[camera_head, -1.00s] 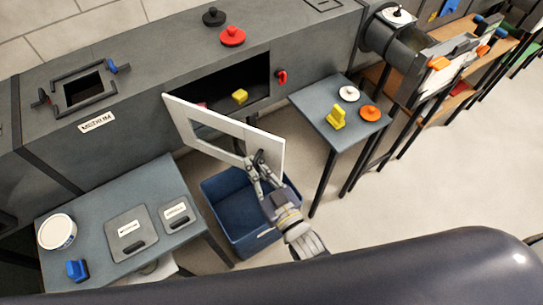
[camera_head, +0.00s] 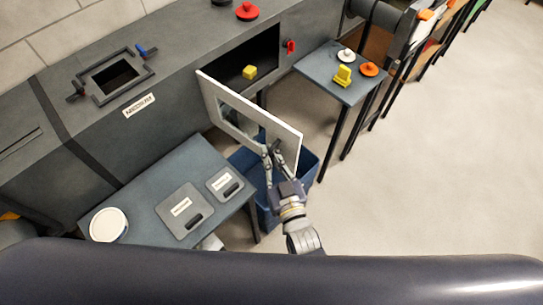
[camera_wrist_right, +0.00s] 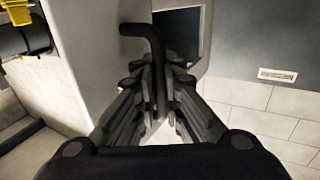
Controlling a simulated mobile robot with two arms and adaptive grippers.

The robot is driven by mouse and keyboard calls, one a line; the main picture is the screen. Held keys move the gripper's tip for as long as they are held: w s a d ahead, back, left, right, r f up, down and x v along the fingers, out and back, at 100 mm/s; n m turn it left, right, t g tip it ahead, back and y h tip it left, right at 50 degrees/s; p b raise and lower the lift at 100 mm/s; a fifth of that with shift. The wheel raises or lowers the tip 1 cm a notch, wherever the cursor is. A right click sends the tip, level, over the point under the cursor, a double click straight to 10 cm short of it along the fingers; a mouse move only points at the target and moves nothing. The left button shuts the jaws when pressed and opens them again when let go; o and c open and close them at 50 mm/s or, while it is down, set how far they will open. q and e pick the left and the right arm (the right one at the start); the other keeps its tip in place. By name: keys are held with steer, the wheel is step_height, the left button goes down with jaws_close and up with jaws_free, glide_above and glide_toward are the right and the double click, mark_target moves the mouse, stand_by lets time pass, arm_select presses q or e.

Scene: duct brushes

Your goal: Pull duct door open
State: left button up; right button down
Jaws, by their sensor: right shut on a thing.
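The duct door (camera_head: 230,110) is a white panel with a window, swung out from the dark opening (camera_head: 252,66) in the grey duct (camera_head: 190,85). My right gripper (camera_head: 270,148) is at the door's free end, on its outer face. In the right wrist view, the gripper (camera_wrist_right: 160,100) is shut on the black bent door handle (camera_wrist_right: 148,38), with fingers on both sides of it. The door surface (camera_wrist_right: 90,50) fills the left of that view. My left gripper is not in view.
A blue bin (camera_head: 305,168) stands below the door. A table (camera_head: 205,160) with grey plates and a white tub (camera_head: 108,225) is at left. A small table (camera_head: 325,85) with a yellow brush (camera_head: 343,75) is right of the opening. The floor at right is clear.

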steer(key=shift+d+f, duration=0.15)
steer(key=shift+f, duration=0.1)
steer(key=c, duration=2)
jaws_free()
steer(key=shift+s, duration=0.1)
steer(key=shift+o, duration=0.2)
steer(key=shift+r, duration=0.15)
steer(key=v, duration=1.2)
